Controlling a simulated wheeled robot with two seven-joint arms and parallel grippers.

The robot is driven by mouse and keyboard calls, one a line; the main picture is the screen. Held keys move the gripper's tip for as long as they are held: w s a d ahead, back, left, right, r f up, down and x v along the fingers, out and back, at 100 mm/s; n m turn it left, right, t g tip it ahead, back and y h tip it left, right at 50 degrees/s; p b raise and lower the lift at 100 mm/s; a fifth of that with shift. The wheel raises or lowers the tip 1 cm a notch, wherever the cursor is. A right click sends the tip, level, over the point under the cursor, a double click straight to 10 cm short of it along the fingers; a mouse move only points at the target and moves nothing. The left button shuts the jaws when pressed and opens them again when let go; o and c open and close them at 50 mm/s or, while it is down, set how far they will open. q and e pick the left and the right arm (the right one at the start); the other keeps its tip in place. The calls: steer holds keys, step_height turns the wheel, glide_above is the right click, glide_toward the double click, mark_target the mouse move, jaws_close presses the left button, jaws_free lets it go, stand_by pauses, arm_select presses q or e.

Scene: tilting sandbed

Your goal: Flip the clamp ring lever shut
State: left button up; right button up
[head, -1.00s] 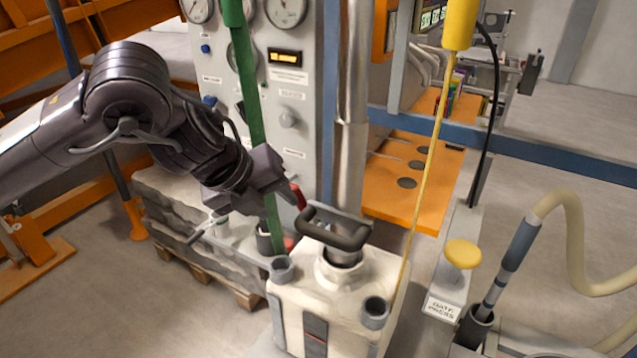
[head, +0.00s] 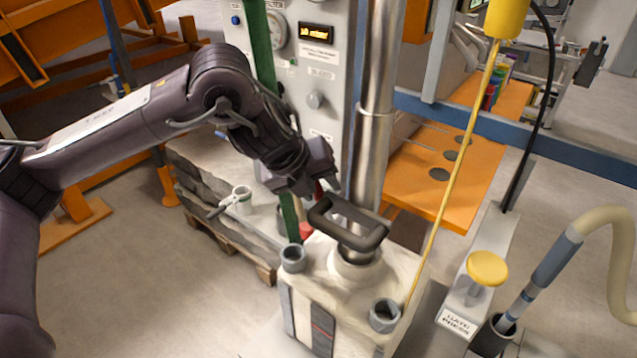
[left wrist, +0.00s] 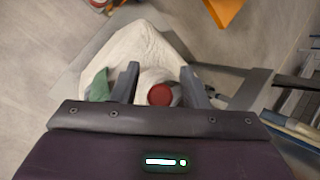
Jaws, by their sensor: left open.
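My left gripper (head: 306,188) is open, pointing down beside the steel pipe and just behind the black handle. In the left wrist view a round red end (left wrist: 160,95) lies between the two open fingers, with no clear contact. A second red patch (head: 306,230) shows lower, beside the green strap. The clamp ring itself is hard to make out. My right gripper is not in view.
The black handle (head: 348,222) stands on the pale block (head: 330,265), close to my gripper. The steel pipe (head: 376,110), green strap (head: 266,70) and gauge panel (head: 310,75) crowd the space behind. A yellow cord (head: 455,160) hangs at right.

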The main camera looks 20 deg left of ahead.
arm_select(q)
steer(key=shift+s, duration=0.1)
jaws_close()
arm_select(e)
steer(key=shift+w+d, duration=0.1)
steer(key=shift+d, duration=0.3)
